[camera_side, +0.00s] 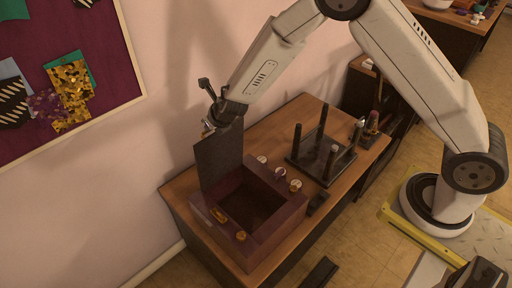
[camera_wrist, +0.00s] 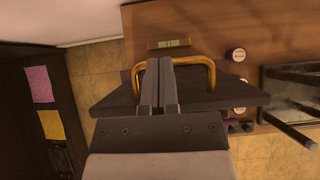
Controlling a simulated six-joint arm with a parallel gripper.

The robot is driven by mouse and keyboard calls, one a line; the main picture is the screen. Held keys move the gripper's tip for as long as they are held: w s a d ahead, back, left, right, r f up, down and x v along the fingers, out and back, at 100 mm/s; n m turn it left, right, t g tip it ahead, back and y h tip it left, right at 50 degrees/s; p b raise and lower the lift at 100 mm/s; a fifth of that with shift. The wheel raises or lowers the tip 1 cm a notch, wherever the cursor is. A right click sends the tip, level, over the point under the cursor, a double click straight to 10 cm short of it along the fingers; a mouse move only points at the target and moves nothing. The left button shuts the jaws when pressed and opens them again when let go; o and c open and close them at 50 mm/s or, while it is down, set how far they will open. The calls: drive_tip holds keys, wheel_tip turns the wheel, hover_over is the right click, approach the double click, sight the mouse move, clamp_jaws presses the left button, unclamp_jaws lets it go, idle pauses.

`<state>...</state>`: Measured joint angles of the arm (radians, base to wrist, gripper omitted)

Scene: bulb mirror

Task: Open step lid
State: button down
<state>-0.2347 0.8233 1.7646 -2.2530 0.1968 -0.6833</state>
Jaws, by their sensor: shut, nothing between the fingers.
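A dark reddish box (camera_side: 283,219) stands at the near left end of the wooden table, its square cavity open to view. Its dark lid (camera_side: 218,162) stands nearly upright along the box's wall-side edge. My gripper (camera_side: 209,128) is at the lid's top edge. In the wrist view the lid (camera_wrist: 100,105) is a dark slab with a yellow handle (camera_wrist: 213,76). My gripper's fingers (camera_wrist: 158,62) are together, with the handle's bar spreading to both sides of them. Nothing is held between them; whether they touch the handle I cannot tell.
The wooden table (camera_side: 180,188) has a dark stand with upright posts (camera_side: 330,170) right of the box. Small round white-topped pieces (camera_side: 295,185) and a black block (camera_side: 317,203) lie between them. The wall with a pinboard (camera_side: 75,60) is close behind the lid.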

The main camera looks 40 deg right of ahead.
drive_tip(key=shift+w+f, duration=0.25)
drive_tip(key=shift+w, duration=1.05)
drive_tip(key=shift+w+f, duration=0.2)
drive_tip(key=shift+w, duration=1.05)
drive_tip(key=shift+w, duration=0.1)
drive_tip(key=shift+w+r, duration=0.1)
drive_tip(key=shift+r, duration=0.15)
drive_tip(key=w+r, duration=0.3)
drive_tip(key=r, duration=0.6)
drive_tip(key=shift+w, duration=0.1)
drive_tip(key=shift+d, duration=0.1)
idle(0.5)
